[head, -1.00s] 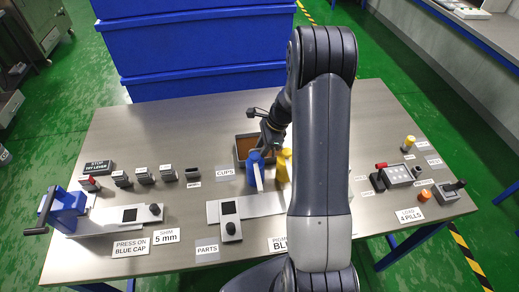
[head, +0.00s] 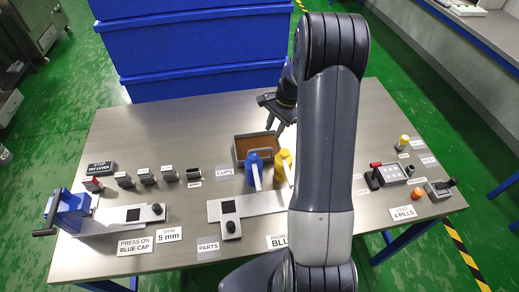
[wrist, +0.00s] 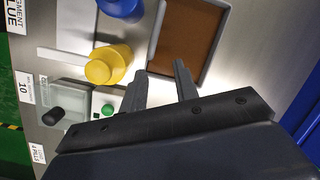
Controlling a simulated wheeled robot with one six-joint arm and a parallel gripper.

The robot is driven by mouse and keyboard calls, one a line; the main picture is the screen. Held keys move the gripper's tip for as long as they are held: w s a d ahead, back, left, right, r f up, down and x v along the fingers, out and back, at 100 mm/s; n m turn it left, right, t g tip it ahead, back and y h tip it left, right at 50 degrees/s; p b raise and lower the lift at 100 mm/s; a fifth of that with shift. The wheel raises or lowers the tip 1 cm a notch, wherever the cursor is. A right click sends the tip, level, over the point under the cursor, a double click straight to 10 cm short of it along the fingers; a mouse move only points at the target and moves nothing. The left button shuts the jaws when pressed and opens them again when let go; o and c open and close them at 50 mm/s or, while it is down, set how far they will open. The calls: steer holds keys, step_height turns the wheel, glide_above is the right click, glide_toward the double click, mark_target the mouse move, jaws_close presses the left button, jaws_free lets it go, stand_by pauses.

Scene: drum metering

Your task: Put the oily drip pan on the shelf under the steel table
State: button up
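The drip pan (head: 236,152) is a grey square tray with a brown bottom. It sits on the steel table (head: 200,120) toward the back middle, behind a blue and a yellow bottle. It also shows in the wrist view (wrist: 218,45). My gripper (head: 276,126) is above the pan's back right part, fingers pointing down. In the wrist view my gripper (wrist: 161,69) is open, its two fingers apart beside one wall of the pan. I cannot tell whether they touch it. The shelf under the table is hidden by the tabletop.
The blue bottle (head: 253,164) and yellow bottle (head: 282,160) stand close in front of the pan. Blue crates (head: 190,45) stand behind the table. A blue crank device (head: 68,212) is at the left and small fixtures (head: 392,174) at the right. The table's back left is clear.

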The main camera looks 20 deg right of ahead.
steer(key=w+d+f+n+h, duration=0.1)
steer(key=f+n, duration=0.1)
steer(key=n, duration=0.2)
steer(key=w+d+f+n+h+b, duration=0.1)
steer(key=f+n, duration=0.1)
steer(key=n, duration=0.1)
steer(key=w+d+f+n+h, duration=0.1)
steer(key=f+n, duration=0.1)
steer(key=n, duration=0.2)
steer(key=shift+d+f+n+b, duration=0.15)
steer(key=shift+d+n+b, duration=0.15)
steer(key=shift+b, duration=0.1)
steer(key=shift+s+d+f+p, duration=0.15)
steer(key=shift+f+p, duration=1)
steer(key=shift+f, duration=1.5)
steer(key=shift+c, duration=0.4)
jaws_close()
steer(key=shift+d, duration=0.1)
